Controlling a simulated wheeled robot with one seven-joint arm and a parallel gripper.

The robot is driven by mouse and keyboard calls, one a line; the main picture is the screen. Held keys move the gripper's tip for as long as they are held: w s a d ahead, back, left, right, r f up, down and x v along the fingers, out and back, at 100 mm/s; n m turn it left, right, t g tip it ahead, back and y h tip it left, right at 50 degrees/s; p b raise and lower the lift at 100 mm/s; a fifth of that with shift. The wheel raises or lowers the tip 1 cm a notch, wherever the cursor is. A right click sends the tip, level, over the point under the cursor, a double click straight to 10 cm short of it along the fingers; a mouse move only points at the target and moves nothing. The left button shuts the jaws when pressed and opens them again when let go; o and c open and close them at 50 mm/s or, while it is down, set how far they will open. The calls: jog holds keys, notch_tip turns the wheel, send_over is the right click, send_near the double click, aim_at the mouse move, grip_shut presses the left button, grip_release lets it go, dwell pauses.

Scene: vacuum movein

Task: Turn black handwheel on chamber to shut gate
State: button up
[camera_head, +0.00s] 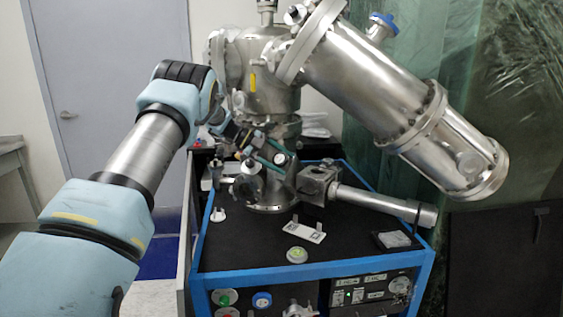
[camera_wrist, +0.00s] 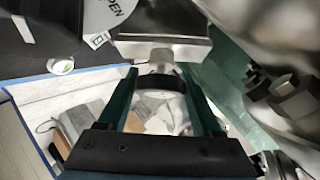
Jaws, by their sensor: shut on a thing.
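The steel chamber (camera_head: 265,75) stands on a black-topped cart in the head view. My gripper (camera_head: 279,151) reaches in from the left at the chamber's lower front, with green fingers. In the wrist view my gripper (camera_wrist: 160,78) has one finger on each side of the black handwheel (camera_wrist: 161,83) and is shut on its rim. The handwheel sits in front of a metal block (camera_wrist: 162,48). In the head view the handwheel (camera_head: 281,159) is small and partly hidden by the fingers. A white disc (camera_wrist: 105,14) with partly visible "OPEN" lettering lies beyond the fingers.
The blue-framed cart (camera_head: 312,268) carries a steel block (camera_head: 315,181) with a tube (camera_head: 385,202) running right. A large steel cylinder (camera_head: 365,80) slants down on the right. A white plate (camera_head: 304,231) and a small round item (camera_head: 296,255) lie in front.

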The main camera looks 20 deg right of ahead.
jog(key=o, duration=1.4)
